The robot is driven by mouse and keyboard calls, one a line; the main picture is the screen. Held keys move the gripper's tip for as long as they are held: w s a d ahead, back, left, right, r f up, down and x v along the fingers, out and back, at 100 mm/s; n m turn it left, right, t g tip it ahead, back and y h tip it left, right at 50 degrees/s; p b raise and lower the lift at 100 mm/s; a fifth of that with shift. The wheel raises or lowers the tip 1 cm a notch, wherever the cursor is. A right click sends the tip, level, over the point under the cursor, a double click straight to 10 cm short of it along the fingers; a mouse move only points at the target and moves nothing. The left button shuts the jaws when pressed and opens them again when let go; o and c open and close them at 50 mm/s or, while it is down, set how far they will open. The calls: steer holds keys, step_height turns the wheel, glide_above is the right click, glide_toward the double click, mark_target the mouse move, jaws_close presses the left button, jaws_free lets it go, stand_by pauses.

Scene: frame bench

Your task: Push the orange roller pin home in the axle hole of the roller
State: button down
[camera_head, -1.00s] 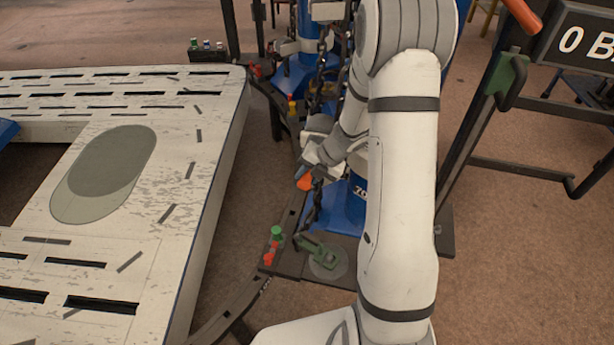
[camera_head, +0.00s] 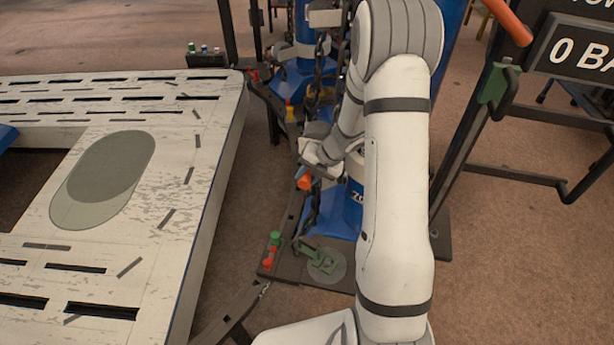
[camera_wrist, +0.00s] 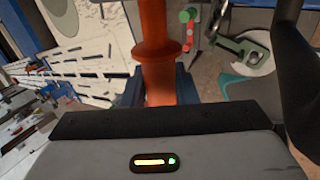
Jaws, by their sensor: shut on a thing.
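The orange roller pin (camera_wrist: 153,20) stands between my gripper's (camera_wrist: 158,88) blue-grey fingers in the wrist view. It has a wide collar, and its far end runs out past the top edge. My gripper is shut on it. In the head view my gripper (camera_head: 308,168) is small, partly behind my arm, with the orange pin (camera_head: 304,182) at its lower end. It is in front of the blue stand, beside a hanging dark chain. I cannot make out the roller or its axle hole in either view, nor whether the pin touches anything.
A worn white slotted table (camera_head: 190,215) fills the left. A green clamp (camera_head: 318,258) and red and green knobs (camera_head: 272,245) sit on the dark rail below my gripper. A dark chain (camera_head: 318,200) hangs close by. A dark frame with a sign (camera_head: 585,50) stands at right.

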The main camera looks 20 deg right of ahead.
steer(key=shift+w+d+p, duration=0.25)
steer(key=shift+w+p, duration=0.1)
steer(key=shift+w, duration=0.1)
steer(key=c, duration=1.1)
jaws_free()
steer(key=shift+d, duration=0.1)
steer(key=shift+o, duration=0.2)
step_height(320, 180, up, 10)
steer(key=shift+p, duration=0.3)
steer(key=shift+c, duration=0.4)
